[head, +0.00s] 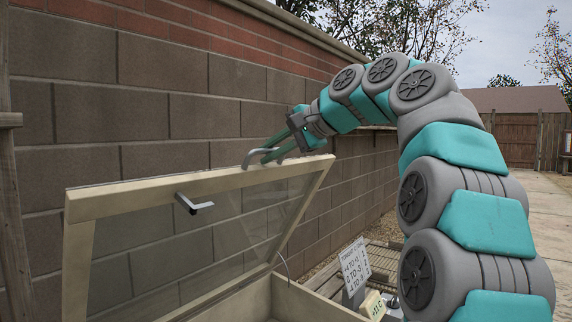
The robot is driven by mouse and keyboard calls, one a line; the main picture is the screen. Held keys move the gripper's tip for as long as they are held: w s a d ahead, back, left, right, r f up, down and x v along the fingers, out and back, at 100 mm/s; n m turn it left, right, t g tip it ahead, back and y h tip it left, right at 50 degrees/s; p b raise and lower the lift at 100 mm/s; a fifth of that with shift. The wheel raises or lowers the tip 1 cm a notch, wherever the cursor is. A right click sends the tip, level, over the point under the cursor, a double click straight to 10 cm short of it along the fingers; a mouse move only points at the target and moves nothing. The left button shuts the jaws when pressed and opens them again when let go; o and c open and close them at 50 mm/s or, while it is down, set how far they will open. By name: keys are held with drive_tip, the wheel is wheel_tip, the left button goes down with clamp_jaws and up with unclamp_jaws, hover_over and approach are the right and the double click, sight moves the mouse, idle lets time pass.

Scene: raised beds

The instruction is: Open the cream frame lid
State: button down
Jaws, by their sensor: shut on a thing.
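The cream frame lid (110,203) stands raised and tilted over its box, with a clear pane in a cream surround. A pale grey curved handle (250,156) sits on the lid's upper rail. My gripper (270,154), with teal fingers, reaches in from the right and is shut on this handle; the fingers partly cover it. A small dark metal fitting (194,204) sticks out from the lid's inner face below the rail. The cream box (285,300) shows below at the lower edge, its inside mostly out of view.
A block wall (160,62) with a red brick top runs close behind the lid. Right of the box stand a lettered white card (355,266), a small cream sign (373,305) and a slatted bench (384,261). Paving (546,220) is open at the far right.

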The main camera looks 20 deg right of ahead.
drive_tip(key=shift+w+a+r, duration=0.3)
drive_tip(key=shift+w, duration=0.15)
drive_tip(key=c, duration=0.9)
unclamp_jaws()
drive_tip(key=v, duration=0.8)
